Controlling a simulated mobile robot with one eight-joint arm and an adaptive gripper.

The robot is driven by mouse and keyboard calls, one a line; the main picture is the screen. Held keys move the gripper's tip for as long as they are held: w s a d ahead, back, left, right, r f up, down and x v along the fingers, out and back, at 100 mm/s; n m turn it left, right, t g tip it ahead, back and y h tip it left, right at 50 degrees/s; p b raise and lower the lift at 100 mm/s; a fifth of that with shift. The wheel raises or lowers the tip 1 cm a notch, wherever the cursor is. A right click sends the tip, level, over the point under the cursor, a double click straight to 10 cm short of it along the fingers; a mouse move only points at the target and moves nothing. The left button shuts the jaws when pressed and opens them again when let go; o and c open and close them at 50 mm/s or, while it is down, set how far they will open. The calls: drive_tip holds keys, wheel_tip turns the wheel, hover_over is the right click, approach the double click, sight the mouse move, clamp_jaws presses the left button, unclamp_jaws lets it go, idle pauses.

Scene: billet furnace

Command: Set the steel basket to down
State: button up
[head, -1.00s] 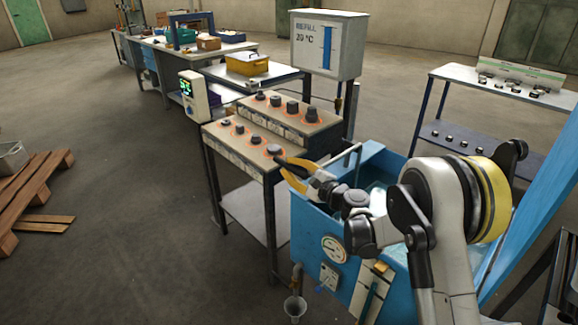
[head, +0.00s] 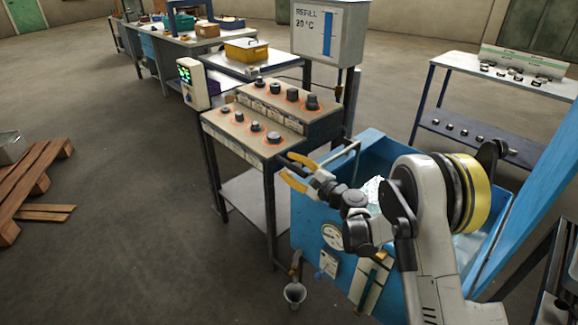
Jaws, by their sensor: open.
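My gripper (head: 289,171) has two yellow-tipped fingers spread apart with nothing between them. It points left, beside the right end of the knob console. The blue tank (head: 318,233) stands below and behind it, with a gauge on its front and pale liquid visible inside. A bent grey metal bar (head: 345,160) rises at the tank's far left edge, just right of my fingers and apart from them in the picture. I cannot tell whether it belongs to the steel basket. No basket body is clearly visible; my arm covers much of the tank opening.
The knob console (head: 262,125) stands left of the tank. Shelves with small parts (head: 490,75) stand behind. Open floor lies to the left, with a wooden pallet (head: 30,180).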

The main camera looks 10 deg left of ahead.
drive_tip(key=v, duration=1.1)
drive_tip(key=shift+s+d, duration=0.25)
drive_tip(key=shift+d, duration=0.05)
